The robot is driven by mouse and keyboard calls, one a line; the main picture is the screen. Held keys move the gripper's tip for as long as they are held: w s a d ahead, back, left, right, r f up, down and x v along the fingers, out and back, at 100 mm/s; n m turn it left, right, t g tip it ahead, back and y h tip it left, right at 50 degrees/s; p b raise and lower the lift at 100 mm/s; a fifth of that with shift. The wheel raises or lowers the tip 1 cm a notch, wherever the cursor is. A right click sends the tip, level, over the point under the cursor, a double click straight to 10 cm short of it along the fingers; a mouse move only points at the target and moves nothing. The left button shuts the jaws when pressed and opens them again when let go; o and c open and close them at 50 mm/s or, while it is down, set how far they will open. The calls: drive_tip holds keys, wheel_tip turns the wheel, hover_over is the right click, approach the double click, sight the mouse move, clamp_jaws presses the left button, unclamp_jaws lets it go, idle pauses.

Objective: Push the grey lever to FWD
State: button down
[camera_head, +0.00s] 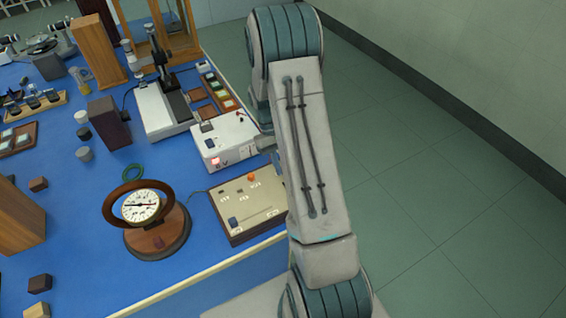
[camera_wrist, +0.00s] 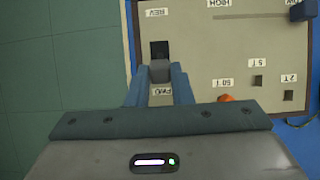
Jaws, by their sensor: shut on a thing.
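The grey lever (camera_wrist: 159,68) stands in a dark slot on the beige control box (camera_wrist: 215,60) in the wrist view. An upside-down REV label (camera_wrist: 157,12) lies at the slot's far end, and a FWD label (camera_wrist: 163,91) lies on the near side, between my fingers. My gripper (camera_wrist: 160,76) is shut on the lever, one blue-grey finger on each side. The dark slot shows open on the REV side of the lever. In the head view the box (camera_head: 235,197) sits at the table's right edge; my arm hides the lever and gripper there.
The box also carries an orange knob (camera_wrist: 227,98), a dark blue switch (camera_wrist: 300,10) and small square sockets. A round dial gauge (camera_head: 141,207) on a wooden base and a white instrument (camera_head: 226,142) stand close by. Floor is clear to the right.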

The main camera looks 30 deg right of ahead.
idle(0.3)
drive_tip(key=c, duration=1.3)
unclamp_jaws()
drive_tip(key=shift+w, duration=0.1)
drive_tip(key=shift+b+v, duration=1)
drive_tip(key=shift+v, duration=5.9)
drive_tip(key=s+a+r+t, duration=0.4)
drive_tip(key=s+a+r, duration=0.3)
drive_tip(key=s+r, duration=0.25)
drive_tip(key=s+a+t, duration=0.1)
drive_tip(key=s, duration=0.3)
drive_tip(key=s+a+f+t, duration=0.1)
drive_tip(key=s+a+t, duration=0.1)
drive_tip(key=s, duration=0.3)
drive_tip(key=s+a+t, duration=0.2)
drive_tip(key=s, duration=0.2)
drive_tip(key=shift+s+f, duration=0.2)
drive_tip(key=shift+s, duration=0.15)
